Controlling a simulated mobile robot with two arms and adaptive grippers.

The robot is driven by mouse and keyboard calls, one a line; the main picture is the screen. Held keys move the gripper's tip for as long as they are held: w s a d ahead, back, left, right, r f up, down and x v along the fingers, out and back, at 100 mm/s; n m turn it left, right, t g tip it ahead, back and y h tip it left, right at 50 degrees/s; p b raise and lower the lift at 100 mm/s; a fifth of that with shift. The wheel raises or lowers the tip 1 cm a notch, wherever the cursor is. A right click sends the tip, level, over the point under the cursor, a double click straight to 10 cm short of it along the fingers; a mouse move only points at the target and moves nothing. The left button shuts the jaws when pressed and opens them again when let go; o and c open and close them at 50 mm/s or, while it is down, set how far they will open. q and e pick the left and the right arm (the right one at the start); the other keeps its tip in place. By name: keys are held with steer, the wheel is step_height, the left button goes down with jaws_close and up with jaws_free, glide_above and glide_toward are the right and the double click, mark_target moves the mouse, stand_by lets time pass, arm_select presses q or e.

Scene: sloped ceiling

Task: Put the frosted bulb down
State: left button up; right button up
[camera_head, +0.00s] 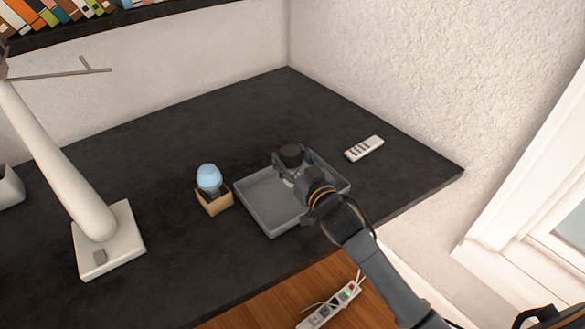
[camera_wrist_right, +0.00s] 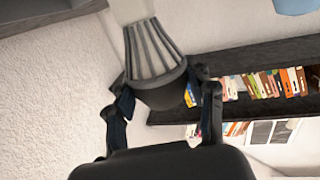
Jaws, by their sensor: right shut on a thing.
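My right gripper (camera_head: 300,172) is above the grey tray (camera_head: 265,219), over its far right part. A pale blue, matt, round-topped bulb (camera_head: 208,177) stands in a small open cardboard box (camera_head: 215,204) left of the tray. My left gripper is not in view.
A white lamp base (camera_head: 110,240) with a thick arm stands at the left. A white remote (camera_head: 364,149) lies right of the tray. A power strip (camera_head: 330,305) lies below the desk's front edge. The dark desk (camera_head: 240,120) is clear behind the tray.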

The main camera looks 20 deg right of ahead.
mark_target(293, 168)
steer(key=shift+w+d+f, duration=0.15)
steer(key=shift+w+f, duration=0.05)
steer(key=shift+f, duration=0.1)
steer(key=shift+w+d+f, duration=0.1)
steer(key=shift+f, duration=0.8)
steer(key=shift+w+d+f, duration=0.1)
steer(key=shift+f, duration=0.8)
steer(key=shift+f, duration=0.15)
steer(key=o, duration=1.1)
steer(key=s+d, duration=0.1)
steer(key=s, duration=1.1)
steer(key=shift+d+r+b, duration=0.35)
steer(key=shift+r+b, duration=0.05)
steer(key=shift+w, duration=0.1)
